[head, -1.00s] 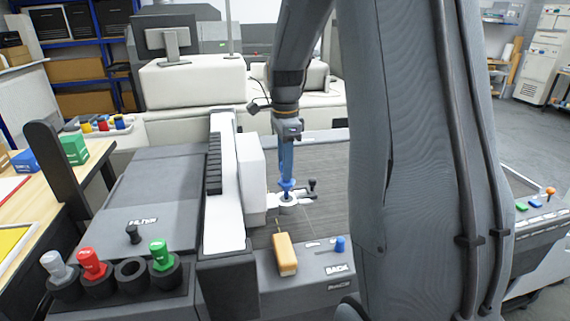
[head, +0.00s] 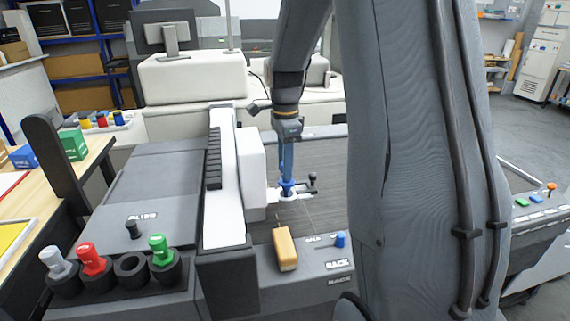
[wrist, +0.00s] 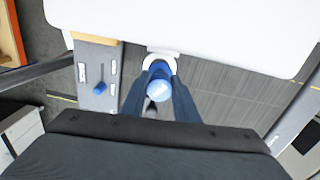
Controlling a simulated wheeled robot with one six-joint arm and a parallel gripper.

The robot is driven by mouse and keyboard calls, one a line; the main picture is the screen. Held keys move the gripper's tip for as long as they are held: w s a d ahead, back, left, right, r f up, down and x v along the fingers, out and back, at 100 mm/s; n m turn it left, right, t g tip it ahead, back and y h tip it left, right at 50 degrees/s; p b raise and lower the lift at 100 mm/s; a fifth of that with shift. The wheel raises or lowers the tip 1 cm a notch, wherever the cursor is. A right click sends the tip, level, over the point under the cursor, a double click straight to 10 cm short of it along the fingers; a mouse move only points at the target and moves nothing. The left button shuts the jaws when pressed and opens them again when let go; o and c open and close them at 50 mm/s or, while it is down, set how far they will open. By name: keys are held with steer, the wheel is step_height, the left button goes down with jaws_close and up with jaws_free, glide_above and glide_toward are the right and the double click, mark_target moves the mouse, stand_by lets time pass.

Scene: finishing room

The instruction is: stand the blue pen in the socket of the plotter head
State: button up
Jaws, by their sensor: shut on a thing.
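My gripper (head: 286,172) points straight down and is shut on the blue pen (head: 287,187). The pen is upright, its blue collar showing just below the fingers. The plotter head (head: 252,178) is white, with a small white socket arm (head: 299,194) on its right side. The pen's lower end is at the socket and overlaps it in the head view; I cannot tell how far inside it is. In the wrist view the pen's blue top (wrist: 159,88) shows between the fingers, with the white socket ring (wrist: 172,60) partly hidden behind it.
A dark lever (head: 313,178) stands close right of the socket. A rack holds grey, red and green pens (head: 157,245) and one empty hole (head: 130,268). A tan block (head: 285,248) and a blue knob (head: 340,239) are on the front panel.

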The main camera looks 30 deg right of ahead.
steer(key=shift+f+b, duration=0.6)
steer(key=shift+f, duration=0.95)
steer(key=o, duration=1.2)
steer(key=shift+c, duration=0.2)
steer(key=shift+r+b, duration=1.2)
steer(key=shift+r, duration=2.7)
